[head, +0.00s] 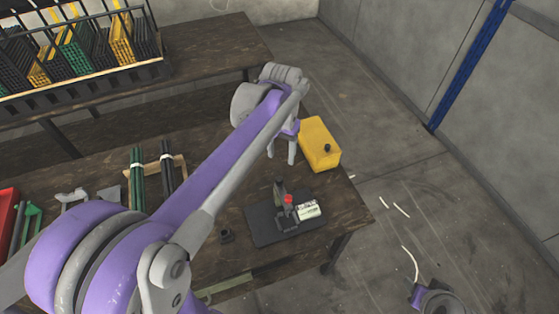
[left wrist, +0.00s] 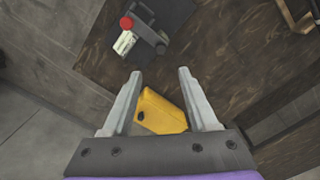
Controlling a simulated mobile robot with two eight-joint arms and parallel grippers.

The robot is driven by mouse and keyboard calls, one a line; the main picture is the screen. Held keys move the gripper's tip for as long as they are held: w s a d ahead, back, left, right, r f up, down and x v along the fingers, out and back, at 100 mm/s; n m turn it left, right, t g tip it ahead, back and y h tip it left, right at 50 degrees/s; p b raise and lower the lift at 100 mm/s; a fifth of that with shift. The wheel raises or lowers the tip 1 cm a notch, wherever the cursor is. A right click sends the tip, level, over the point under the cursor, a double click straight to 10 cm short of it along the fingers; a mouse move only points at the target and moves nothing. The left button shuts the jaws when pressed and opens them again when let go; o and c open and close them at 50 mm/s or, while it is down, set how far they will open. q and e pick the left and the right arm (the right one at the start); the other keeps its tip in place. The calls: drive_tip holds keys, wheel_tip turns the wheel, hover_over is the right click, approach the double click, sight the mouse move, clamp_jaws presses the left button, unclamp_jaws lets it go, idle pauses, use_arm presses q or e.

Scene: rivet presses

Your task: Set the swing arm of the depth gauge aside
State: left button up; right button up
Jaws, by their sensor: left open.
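The depth gauge seems to be the small dark device (head: 285,215) with a red knob (head: 288,199) and a white labelled part (head: 308,209). It stands on a dark plate (head: 262,230) near the bench's front right corner. A dark upright piece (head: 279,187) rises at its back; I cannot tell if this is the swing arm. The device shows in the left wrist view (left wrist: 146,32), beyond my fingertips. My left gripper (head: 281,156) is open and empty, apart from the device and beside a yellow box (head: 319,143).
The yellow box with a black knob also shows between my fingers in the left wrist view (left wrist: 162,112). Dark and green rods (head: 137,175) lie left on the wooden bench (head: 345,212).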

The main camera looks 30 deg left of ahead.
sight(279, 179)
use_arm(q)
drive_tip(key=f, duration=1)
drive_tip(key=shift+s+a+f+b, duration=0.1)
drive_tip(key=shift+s+f+b, duration=0.2)
drive_tip(key=shift+s+b, duration=0.1)
clamp_jaws()
idle(0.9)
